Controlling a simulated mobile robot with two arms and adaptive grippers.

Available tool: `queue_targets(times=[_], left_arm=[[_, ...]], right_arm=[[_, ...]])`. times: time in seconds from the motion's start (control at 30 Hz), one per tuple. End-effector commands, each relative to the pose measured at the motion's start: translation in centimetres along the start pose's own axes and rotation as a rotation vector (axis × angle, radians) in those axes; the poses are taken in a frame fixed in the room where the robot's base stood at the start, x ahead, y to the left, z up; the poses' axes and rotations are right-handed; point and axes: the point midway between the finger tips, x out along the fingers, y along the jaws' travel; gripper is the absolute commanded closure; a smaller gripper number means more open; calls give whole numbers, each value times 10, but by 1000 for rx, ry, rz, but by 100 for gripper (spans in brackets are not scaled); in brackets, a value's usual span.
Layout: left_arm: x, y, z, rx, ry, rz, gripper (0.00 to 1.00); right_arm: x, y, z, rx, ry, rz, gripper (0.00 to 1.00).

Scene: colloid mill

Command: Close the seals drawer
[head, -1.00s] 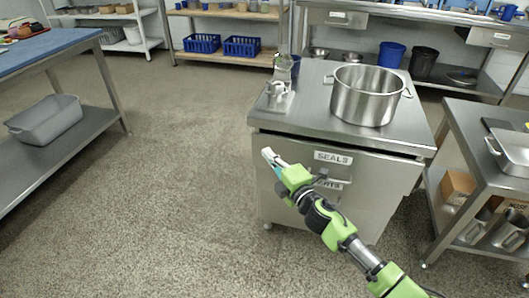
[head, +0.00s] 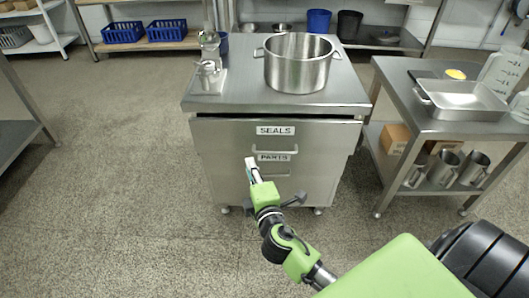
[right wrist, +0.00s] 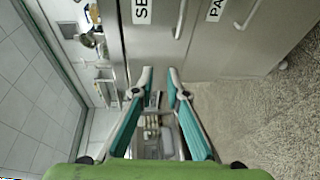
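The seals drawer (head: 275,130) is the upper drawer of the steel cabinet, with a SEALS label and a bar handle. A dark gap runs along its top edge under the cabinet top, and its front seems to stand out slightly. Its front also shows in the right wrist view (right wrist: 155,35), with the handle. My right gripper (head: 251,163) is in front of the cabinet, lower than the SEALS label and near the PARTS label in the head view. In the right wrist view its fingers (right wrist: 161,73) are apart with nothing between them. My left gripper is not in view.
The parts drawer (head: 272,168) is below the seals drawer. A large pot (head: 298,68) and a metal fitting (head: 210,70) stand on the cabinet top (head: 240,98). A steel table (head: 425,125) with a tray (head: 462,102) stands at the right. The floor at left is clear.

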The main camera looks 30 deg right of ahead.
Motion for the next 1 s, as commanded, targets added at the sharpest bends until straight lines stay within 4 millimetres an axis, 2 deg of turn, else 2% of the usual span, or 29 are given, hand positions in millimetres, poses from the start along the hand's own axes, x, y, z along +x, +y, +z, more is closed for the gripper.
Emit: queue_targets(times=[0.03, 0.2, 0.37, 0.47, 0.67, 0.8, 1.0], left_arm=[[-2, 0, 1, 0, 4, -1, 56], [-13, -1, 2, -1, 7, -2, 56], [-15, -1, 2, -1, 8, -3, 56], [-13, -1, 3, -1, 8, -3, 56], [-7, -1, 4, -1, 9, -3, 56], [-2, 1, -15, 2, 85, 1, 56], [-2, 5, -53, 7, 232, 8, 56]], right_arm=[[-11, -10, 12, 16, -77, -21, 86], [-38, -22, 45, 33, -257, -61, 86], [-38, -24, 55, 34, -299, -67, 86], [-25, -25, 59, 33, -297, -66, 86], [15, -28, 71, 33, -297, -65, 86], [43, -30, 79, 32, -296, -66, 86], [72, -33, 87, 34, -294, -68, 86]])
